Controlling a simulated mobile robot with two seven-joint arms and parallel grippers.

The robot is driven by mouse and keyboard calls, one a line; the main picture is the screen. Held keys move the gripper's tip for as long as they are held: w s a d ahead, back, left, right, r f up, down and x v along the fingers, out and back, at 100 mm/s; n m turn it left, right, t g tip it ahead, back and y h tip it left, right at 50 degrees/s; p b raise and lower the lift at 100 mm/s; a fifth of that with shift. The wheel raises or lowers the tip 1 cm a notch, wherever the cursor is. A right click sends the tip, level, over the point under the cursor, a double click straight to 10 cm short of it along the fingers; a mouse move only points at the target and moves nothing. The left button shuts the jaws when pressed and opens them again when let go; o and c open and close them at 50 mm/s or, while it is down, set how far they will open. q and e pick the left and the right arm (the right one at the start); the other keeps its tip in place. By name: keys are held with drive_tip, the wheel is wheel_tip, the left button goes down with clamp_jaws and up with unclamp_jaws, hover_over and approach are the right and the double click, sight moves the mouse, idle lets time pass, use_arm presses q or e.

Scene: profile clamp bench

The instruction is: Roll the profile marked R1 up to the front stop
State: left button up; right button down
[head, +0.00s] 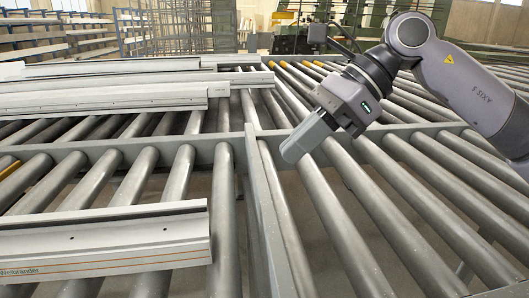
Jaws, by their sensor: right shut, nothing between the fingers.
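My right gripper (292,152) is shut and empty. It points down and to the left, over or at the grey rail junction in the middle; I cannot tell whether it touches. Pale long profiles lie across the rollers on the left. The nearest profile (120,240) has orange lines and small lettering at its lower left, and its right end lies near the long middle rail. More profiles (110,100) lie farther back on the left. I can read no R1 mark on any of them. I cannot make out for certain which part is the front stop. My left gripper is out of view.
Grey rollers (335,225) fill the bed on the right, with no profile on them. A grey middle rail (266,215) and a cross beam (185,150) divide the bed.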

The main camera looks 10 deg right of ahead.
drive_tip(key=x, duration=0.3)
drive_tip(key=a+r+p+x, duration=0.1)
drive_tip(key=x, duration=0.3)
drive_tip(key=p+x, duration=0.1)
drive_tip(key=x, duration=0.3)
drive_tip(key=shift+s+a+r, duration=0.1)
drive_tip(key=shift+a+r, duration=0.25)
drive_tip(key=shift+a, duration=0.1)
drive_tip(key=shift+a+f, duration=0.1)
drive_tip(key=shift+a, duration=0.25)
